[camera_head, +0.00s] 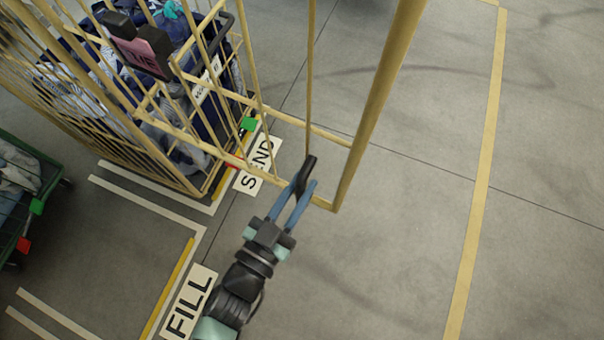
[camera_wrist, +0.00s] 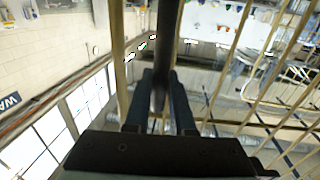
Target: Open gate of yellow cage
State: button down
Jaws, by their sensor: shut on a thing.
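The yellow cage (camera_head: 120,130) stands at the upper left in the head view, with dark blue bags inside behind its bars. Its yellow gate frame, with a thick post (camera_head: 378,105) and a thinner bar (camera_head: 310,80), reaches right over bare floor. A black handle (camera_head: 309,165) is on the thinner bar. My gripper (camera_head: 304,188) is shut on this handle, its blue fingers on either side. In the wrist view the dark handle (camera_wrist: 168,45) runs up between the fingers (camera_wrist: 164,95). The fingers hide the handle's lower part.
A green cart (camera_head: 20,155) with bags stands at the left edge. A pink sign (camera_head: 140,55) hangs on the cage. The floor to the right, crossed by a yellow line (camera_head: 480,170), is clear.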

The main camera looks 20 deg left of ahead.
dwell(0.3)
jog(key=c, duration=0.8)
grip_release()
jog(key=shift+o, duration=0.2)
jog(key=s+a+b, duration=0.2)
jog(key=s+b, duration=0.2)
jog(key=s, duration=0.8)
jog(key=shift+s, duration=0.4)
jog(key=shift+s, duration=0.1)
